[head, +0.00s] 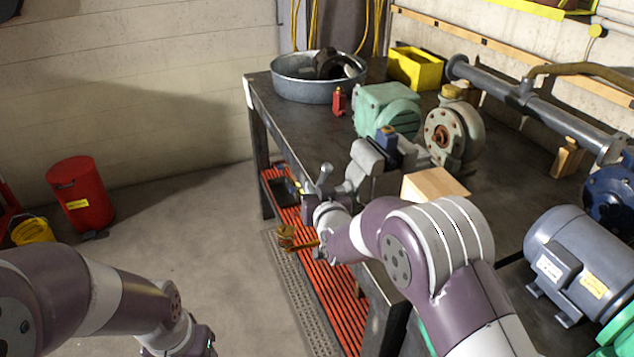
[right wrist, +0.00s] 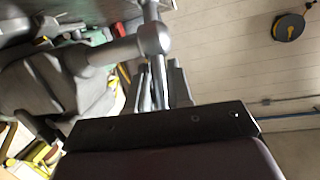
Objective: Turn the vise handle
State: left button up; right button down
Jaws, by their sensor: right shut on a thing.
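The grey vise (head: 368,168) is mounted at the near left edge of the dark workbench, with its handle (head: 325,178) sticking up at its left side. My right gripper (head: 316,200) is at this handle. In the right wrist view, the vise body (right wrist: 60,90) is at left and the round screw head (right wrist: 152,38) is above the fingers. The handle bar (right wrist: 158,80) runs down between the two fingers (right wrist: 160,88), which are shut on it. My left gripper (head: 203,345) is low in the head view, away from the bench; its fingertips are cut off.
A wooden block (head: 435,184) lies beside the vise, near my right arm. A green motor (head: 387,108), a metal tub (head: 318,78), a small red bottle (head: 339,101) and a grey motor (head: 568,255) stand on the bench.

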jog(key=shift+w+r, duration=0.1)
dwell(0.5)
jog(key=c, duration=1.1)
grip_release()
jog(key=shift+d, duration=0.15)
jog(key=shift+s, duration=0.2)
jog(key=v, duration=1.2)
jog(key=shift+r+b, duration=0.25)
jog(key=shift+b, duration=0.15)
